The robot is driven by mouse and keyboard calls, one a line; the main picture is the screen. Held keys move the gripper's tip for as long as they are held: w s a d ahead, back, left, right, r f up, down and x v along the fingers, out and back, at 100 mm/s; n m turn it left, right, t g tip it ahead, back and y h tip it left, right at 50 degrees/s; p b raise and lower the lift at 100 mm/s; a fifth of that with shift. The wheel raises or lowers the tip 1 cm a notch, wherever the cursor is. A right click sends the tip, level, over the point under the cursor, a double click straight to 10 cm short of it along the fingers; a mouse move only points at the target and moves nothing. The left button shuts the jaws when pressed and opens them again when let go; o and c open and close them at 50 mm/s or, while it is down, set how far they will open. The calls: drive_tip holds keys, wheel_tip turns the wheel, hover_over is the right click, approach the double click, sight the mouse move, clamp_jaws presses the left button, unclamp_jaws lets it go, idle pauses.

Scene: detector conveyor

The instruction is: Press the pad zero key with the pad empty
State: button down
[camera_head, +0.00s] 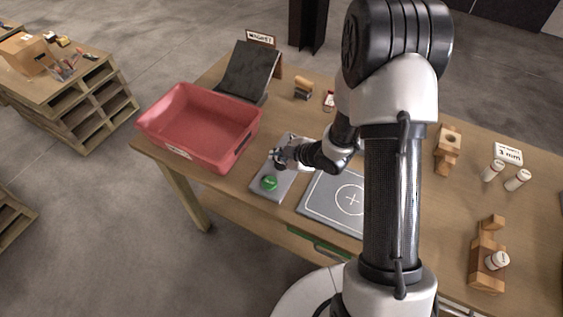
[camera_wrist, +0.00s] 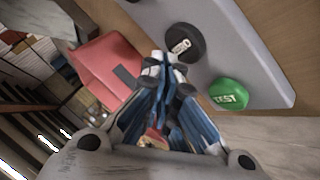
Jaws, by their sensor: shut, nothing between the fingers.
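The grey key panel (camera_head: 285,188) lies on the table. It carries a green round key (camera_head: 269,183), which reads TEST in the wrist view (camera_wrist: 228,94). Beside it in the wrist view is a black round key (camera_wrist: 185,43) with a small white label that I cannot read clearly. My gripper (camera_head: 279,157) is shut and empty over the panel's far part; in the wrist view its fingertips (camera_wrist: 166,62) appear close to the black key. I cannot tell whether they touch it. The flat grey pad (camera_head: 325,203) with a white cross looks empty where visible; my arm hides its right part.
A red bin (camera_head: 205,126) stands left of the panel. A dark sloped board (camera_head: 248,72) is behind it. Wooden blocks (camera_head: 448,150), white bottles (camera_head: 492,171) and a wooden stand (camera_head: 487,262) with a bottle are at the right. A stamp-like object (camera_head: 303,88) sits at the back.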

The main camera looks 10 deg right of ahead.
sight(280, 165)
drive_tip(key=shift+f+b, duration=0.45)
drive_tip(key=shift+f+b, duration=0.4)
idle(0.6)
drive_tip(key=shift+r+p, duration=0.65)
drive_tip(key=shift+r, duration=0.2)
drive_tip(key=shift+r+p, duration=2.05)
drive_tip(key=shift+r, duration=0.5)
